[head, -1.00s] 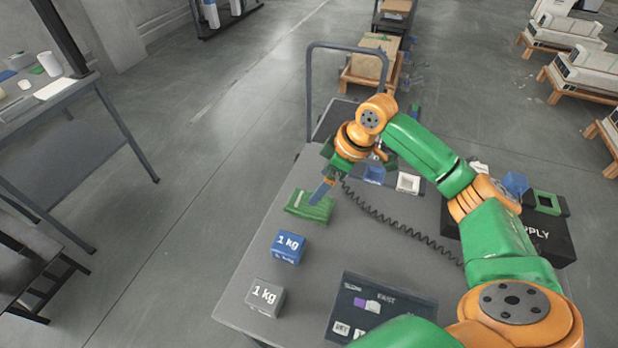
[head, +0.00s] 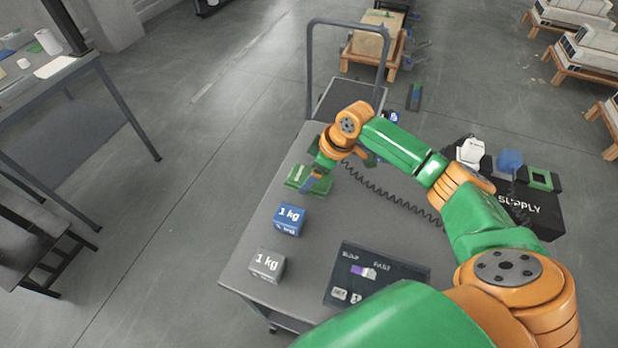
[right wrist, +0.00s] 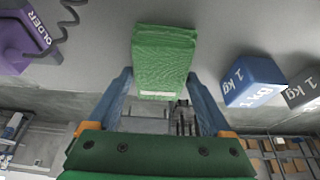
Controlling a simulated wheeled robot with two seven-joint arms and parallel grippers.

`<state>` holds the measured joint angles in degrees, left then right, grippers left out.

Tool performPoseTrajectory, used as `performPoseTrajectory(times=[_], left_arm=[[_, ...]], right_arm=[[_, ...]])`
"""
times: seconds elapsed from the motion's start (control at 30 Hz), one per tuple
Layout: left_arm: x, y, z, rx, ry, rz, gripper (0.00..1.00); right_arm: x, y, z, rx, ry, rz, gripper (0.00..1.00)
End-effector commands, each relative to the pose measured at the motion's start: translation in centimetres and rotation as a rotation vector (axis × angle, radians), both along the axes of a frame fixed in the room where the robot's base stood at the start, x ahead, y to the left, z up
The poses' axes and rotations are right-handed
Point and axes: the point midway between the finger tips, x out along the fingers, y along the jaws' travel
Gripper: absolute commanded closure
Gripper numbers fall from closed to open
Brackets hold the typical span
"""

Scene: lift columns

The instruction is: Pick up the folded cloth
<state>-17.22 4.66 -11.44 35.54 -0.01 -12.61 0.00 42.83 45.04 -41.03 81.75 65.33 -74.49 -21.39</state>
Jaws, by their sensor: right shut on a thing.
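The folded green cloth (head: 298,176) lies at the left edge area of the grey cart top (head: 245,245), partly hidden behind my gripper in the head view. In the right wrist view the cloth (right wrist: 165,60) is a thick folded stack with a pale label on its near edge. My right gripper (head: 312,184) reaches down to it from the right. Its blue fingers stand on either side of the cloth in the right wrist view, and it is shut on the cloth. I cannot tell a gap between cloth and cart. My left gripper is not in view.
A blue 1 kg block (head: 290,218) and a grey 1 kg block (head: 267,264) stand nearer on the cart. A dark control panel (head: 350,272) lies beside them. A black supply box (head: 545,213) is at right. A coiled black cable (head: 385,201) crosses the cart.

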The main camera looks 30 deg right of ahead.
Motion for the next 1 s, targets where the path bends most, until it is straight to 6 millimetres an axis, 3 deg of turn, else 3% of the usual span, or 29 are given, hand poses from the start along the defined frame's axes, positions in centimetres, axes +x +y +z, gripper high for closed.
performPoseTrajectory(times=[0.2,0.37,0.6,0.8,1.0], left_arm=[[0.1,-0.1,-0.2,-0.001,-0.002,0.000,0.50],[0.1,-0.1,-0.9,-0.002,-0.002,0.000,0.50],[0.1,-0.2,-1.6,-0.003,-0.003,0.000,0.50],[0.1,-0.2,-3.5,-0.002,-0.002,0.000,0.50],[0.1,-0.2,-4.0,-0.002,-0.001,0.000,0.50]], right_arm=[[0.1,0.0,0.5,0.000,-0.002,0.001,0.70],[0.2,0.0,3.0,0.000,-0.007,0.001,0.70],[-3.4,-4.4,9.3,-0.005,-0.005,-0.004,0.70],[-7.2,-8.9,11.4,-0.004,0.002,-0.005,0.70],[-8.7,-10.7,12.8,0.000,0.001,-0.002,0.70]])
